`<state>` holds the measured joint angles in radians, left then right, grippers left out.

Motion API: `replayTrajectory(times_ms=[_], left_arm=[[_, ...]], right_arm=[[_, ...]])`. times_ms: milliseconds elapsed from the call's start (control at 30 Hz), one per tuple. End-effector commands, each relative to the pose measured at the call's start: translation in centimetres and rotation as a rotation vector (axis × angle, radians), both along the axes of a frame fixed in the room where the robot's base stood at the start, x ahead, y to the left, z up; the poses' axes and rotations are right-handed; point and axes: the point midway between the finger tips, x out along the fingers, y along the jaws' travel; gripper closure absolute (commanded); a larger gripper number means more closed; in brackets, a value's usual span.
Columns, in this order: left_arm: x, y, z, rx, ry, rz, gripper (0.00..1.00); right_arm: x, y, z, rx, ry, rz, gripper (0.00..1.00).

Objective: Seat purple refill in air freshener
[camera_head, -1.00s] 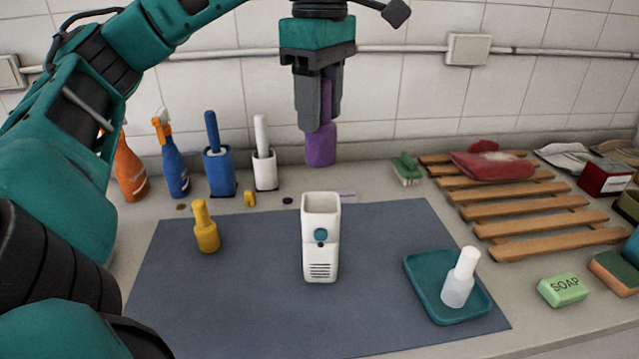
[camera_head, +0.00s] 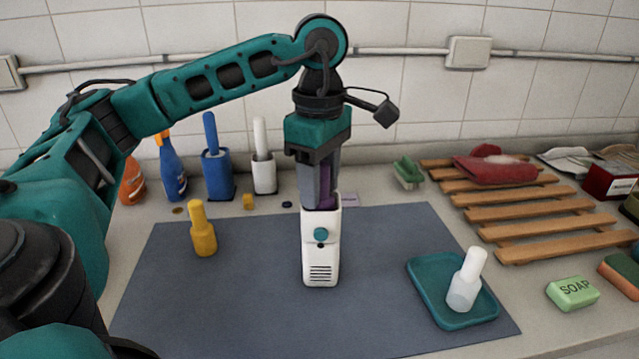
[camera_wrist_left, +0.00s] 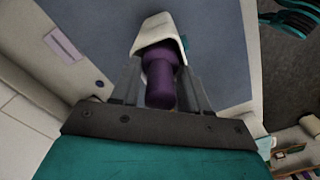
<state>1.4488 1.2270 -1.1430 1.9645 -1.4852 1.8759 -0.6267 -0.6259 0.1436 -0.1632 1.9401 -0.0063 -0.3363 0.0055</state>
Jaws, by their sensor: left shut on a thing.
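The purple refill (camera_head: 325,186) is held upright between the fingers of my left gripper (camera_head: 322,200), which is shut on it. The white air freshener (camera_head: 320,257), with a teal round button, stands upright on the grey-blue mat. The refill's lower part is inside the air freshener's open top, hidden by its front wall. In the left wrist view the refill (camera_wrist_left: 160,82) runs from between the fingers into the mouth of the air freshener (camera_wrist_left: 158,32). I cannot tell how deep it sits. My right gripper is not in view.
A yellow bottle (camera_head: 203,232) stands left on the mat (camera_head: 250,290). A teal tray (camera_head: 428,283) holds a white bottle (camera_head: 466,283) at right. Spray bottles and brush holders line the back left. A wooden rack (camera_head: 520,226) and soap (camera_head: 572,292) lie right.

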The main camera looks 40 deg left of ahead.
Motion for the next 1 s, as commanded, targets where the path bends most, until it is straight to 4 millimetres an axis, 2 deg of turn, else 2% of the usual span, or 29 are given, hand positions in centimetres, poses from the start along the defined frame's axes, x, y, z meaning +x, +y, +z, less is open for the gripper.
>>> replayTrajectory(times_ms=[200,233,467,767,867,1000], left_arm=[[0.0,0.0,-0.1,0.0,-0.001,-0.001,0.87],[0.0,0.0,-0.1,0.0,-0.001,-0.001,0.53],[0.0,0.0,-0.1,0.0,-0.001,-0.001,0.31],[0.0,0.0,0.1,-0.001,-0.001,-0.001,0.29],[0.1,0.0,1.0,0.0,-0.004,0.0,0.29],[0.1,-0.1,3.8,-0.002,-0.006,-0.001,0.29]], right_arm=[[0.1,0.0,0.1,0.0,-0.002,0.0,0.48],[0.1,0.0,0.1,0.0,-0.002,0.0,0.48],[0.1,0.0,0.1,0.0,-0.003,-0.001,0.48],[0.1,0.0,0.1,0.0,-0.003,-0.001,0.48],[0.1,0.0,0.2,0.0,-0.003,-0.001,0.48],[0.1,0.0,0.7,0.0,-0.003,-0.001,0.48]])
